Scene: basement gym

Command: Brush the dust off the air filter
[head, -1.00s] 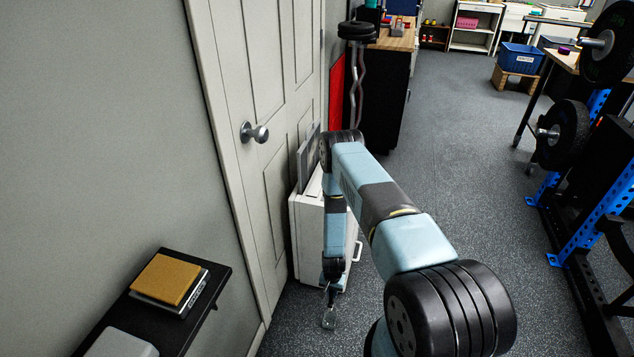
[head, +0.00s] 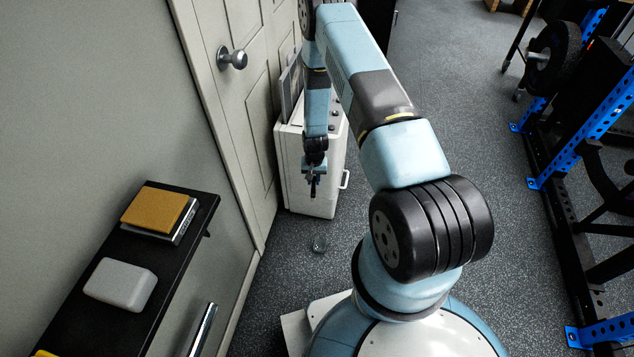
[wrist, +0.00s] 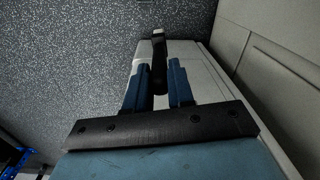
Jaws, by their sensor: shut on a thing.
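My gripper (head: 314,186) hangs from the arm, pointing down in front of the white cabinet (head: 310,182). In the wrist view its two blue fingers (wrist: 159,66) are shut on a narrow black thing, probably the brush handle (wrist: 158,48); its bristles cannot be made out. In the head view the held thing is a small dark shape below the fingers, above the floor. A grey framed panel (head: 290,88), likely the air filter, stands upright on the cabinet top by the door, partly hidden by my arm. Dust cannot be made out.
A small round grey thing (head: 319,243) lies on the floor below my gripper. A black shelf (head: 176,262) at left holds a yellow-brown block (head: 157,208) and a grey box (head: 120,283). A rack with blue posts (head: 597,130) stands at right.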

